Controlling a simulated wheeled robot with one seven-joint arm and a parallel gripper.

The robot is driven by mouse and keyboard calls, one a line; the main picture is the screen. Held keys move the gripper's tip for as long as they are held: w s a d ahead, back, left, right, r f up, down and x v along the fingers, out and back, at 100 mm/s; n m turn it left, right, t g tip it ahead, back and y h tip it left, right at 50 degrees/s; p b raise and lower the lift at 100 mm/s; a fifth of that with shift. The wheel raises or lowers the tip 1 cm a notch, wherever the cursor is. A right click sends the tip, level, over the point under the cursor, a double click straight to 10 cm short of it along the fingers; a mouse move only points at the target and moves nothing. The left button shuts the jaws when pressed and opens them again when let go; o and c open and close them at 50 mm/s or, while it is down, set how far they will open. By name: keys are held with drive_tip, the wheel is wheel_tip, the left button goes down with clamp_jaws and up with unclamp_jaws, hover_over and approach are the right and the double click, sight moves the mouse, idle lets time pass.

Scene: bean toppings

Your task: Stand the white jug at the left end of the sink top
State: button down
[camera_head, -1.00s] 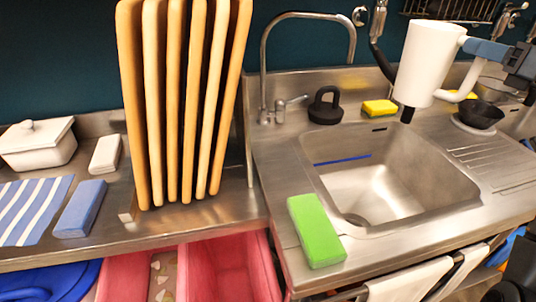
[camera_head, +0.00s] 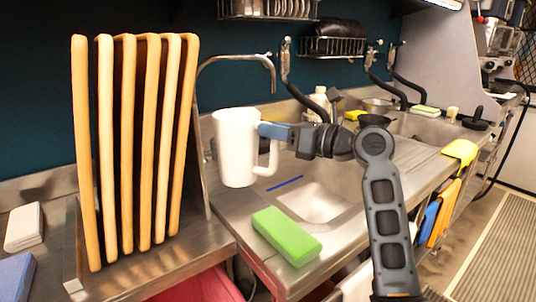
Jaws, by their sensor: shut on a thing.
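The white jug (camera_head: 236,150) is held upright in the air in the head view, in front of the tap and above the left part of the sink top (camera_head: 232,212). My gripper (camera_head: 272,131) is shut on the jug's right side, near the top of its handle. The jug hides part of the tap and the back left of the sink top. The left end of the sink top lies below the jug, beside the rack of boards.
A green sponge (camera_head: 287,236) lies on the sink top's front left, before the basin (camera_head: 315,200). Tall wooden boards (camera_head: 135,150) stand just left of the sink top. The tap (camera_head: 235,59) rises behind the jug. My arm crosses the sink's right side.

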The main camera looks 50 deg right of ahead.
sight(274, 153)
drive_tip(key=shift+w+a+f, duration=0.15)
drive_tip(key=shift+a+f, duration=0.3)
drive_tip(key=shift+a, duration=0.25)
wheel_tip(274, 153, down, 4)
drive_tip(key=shift+f+b, duration=0.1)
drive_tip(key=shift+b, duration=0.35)
drive_tip(key=c, duration=0.9)
unclamp_jaws()
drive_tip(key=s+d, duration=0.1)
drive_tip(key=s, duration=1.1)
drive_tip(key=shift+d, duration=0.4)
